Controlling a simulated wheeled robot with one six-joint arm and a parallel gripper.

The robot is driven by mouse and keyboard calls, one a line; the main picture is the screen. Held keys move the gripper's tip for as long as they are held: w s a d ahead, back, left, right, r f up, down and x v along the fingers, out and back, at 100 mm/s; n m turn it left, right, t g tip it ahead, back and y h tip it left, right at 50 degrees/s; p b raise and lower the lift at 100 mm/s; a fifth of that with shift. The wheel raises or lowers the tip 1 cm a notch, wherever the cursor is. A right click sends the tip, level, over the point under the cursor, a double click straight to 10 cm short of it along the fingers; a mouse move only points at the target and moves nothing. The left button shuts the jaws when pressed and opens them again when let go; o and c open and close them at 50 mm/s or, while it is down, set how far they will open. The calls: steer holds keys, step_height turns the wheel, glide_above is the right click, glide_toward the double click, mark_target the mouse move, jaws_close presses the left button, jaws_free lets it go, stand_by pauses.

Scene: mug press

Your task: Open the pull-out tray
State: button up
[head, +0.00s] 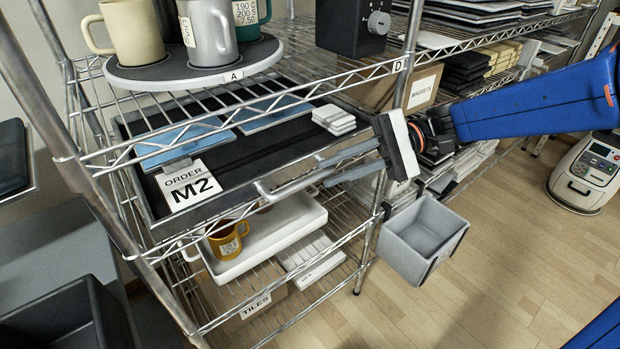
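The pull-out tray (225,168) is a dark, shallow tray on the middle level of the wire rack. It holds blue tiles, a stack of white tiles and a card reading "ORDER M2". Its silver bar handle (270,192) sticks out at the front edge. My gripper (323,173) comes in from the right, with its two grey fingers pointing left at the right part of the handle. The bar appears to run between or just beside the fingertips. Whether the fingers touch or clamp it cannot be told.
A round board (190,80) with mugs stands on the shelf above. Below, a white tray (265,235) holds an orange mug (227,240). A grey bin (422,238) is at the right of the rack. Rack posts (388,160) flank the tray. The wooden floor (510,255) at right is mostly clear.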

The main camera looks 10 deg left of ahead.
mark_target(321, 176)
steer(key=shift+x, duration=2.8)
jaws_close()
